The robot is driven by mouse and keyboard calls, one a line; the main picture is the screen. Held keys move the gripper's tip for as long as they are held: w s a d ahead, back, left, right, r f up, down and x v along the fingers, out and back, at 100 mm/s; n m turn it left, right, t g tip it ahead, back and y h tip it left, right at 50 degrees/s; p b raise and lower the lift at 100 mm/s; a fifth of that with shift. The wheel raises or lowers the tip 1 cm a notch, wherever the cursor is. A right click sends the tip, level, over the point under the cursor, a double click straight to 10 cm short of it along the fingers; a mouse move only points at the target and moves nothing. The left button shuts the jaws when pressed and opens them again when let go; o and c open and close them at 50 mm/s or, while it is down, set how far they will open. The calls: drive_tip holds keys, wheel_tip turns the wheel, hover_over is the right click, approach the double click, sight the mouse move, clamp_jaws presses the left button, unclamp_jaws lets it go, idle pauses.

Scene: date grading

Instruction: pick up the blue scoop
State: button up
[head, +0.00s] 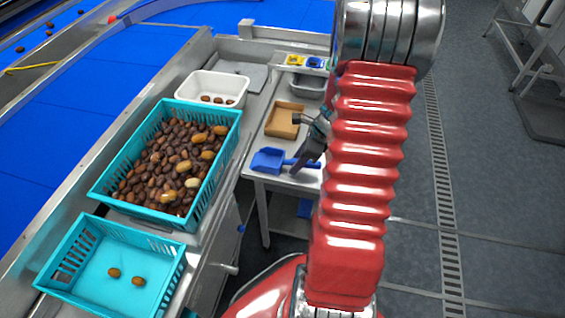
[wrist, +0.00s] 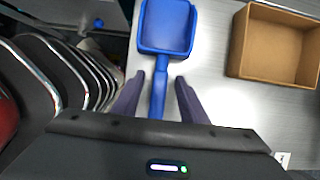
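The blue scoop (head: 267,160) lies on the small metal side table (head: 259,176), its pan to the left and its handle pointing right towards my gripper (head: 303,163). In the wrist view the scoop (wrist: 166,27) has its pan at the top and its handle running down between the two dark fingers of my gripper (wrist: 160,76). The fingers are apart, with a gap on each side of the handle. Whether they are down at the handle's height I cannot tell. My arm hides part of the table in the head view.
A brown open box (head: 284,121) stands on the table behind the scoop; it is at the right in the wrist view (wrist: 268,65). A grey tray (head: 308,88) is farther back. A turquoise crate full of dates (head: 101,187) stands on the counter at left.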

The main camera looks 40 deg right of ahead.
drive_tip(key=shift+c, duration=0.3)
clamp_jaws()
idle(0.4)
